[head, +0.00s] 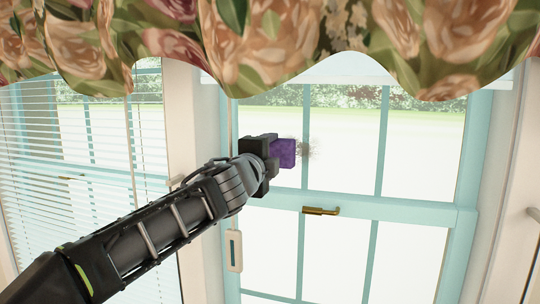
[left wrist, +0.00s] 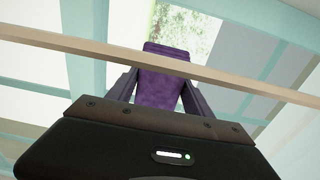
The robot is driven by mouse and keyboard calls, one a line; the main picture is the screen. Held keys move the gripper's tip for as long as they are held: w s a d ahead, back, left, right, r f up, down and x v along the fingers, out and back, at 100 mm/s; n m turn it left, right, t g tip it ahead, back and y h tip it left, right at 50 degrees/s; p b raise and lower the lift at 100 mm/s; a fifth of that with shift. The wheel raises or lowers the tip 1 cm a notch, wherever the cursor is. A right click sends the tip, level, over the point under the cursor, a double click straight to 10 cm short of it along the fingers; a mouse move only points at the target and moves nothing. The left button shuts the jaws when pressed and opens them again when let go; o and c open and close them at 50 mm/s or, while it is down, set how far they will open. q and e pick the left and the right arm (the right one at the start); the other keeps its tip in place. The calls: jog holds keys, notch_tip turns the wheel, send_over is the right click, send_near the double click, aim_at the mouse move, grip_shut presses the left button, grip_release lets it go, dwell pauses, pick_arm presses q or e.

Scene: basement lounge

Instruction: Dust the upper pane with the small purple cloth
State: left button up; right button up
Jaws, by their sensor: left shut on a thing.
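The small purple cloth (head: 287,153) is held in my left gripper (head: 272,150), which is shut on it in front of the upper pane (head: 345,135). In the left wrist view the folded cloth (left wrist: 160,85) sits between the two fingers of the gripper (left wrist: 157,95). I cannot tell whether the cloth touches the glass. My right gripper is not in view.
A floral valance (head: 270,40) hangs across the top. A brass latch (head: 321,210) sits on the middle rail. A cord with a pale handle (head: 234,250) hangs left of the window. White blinds (head: 85,165) cover the left window. A pale bar (left wrist: 240,79) crosses the wrist view.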

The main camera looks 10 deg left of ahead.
aim_at(286, 155)
pick_arm(q)
jog(key=shift+w, duration=0.95)
jog(key=shift+d, duration=0.15)
jog(key=shift+d+f, duration=0.1)
jog(key=shift+d, duration=0.45)
jog(key=shift+s+d+b, duration=0.2)
jog(key=shift+d+b, duration=0.4)
jog(key=shift+d, duration=0.6)
jog(key=shift+d+b, duration=0.3)
jog(key=shift+d, duration=1.5)
jog(key=shift+d, duration=0.1)
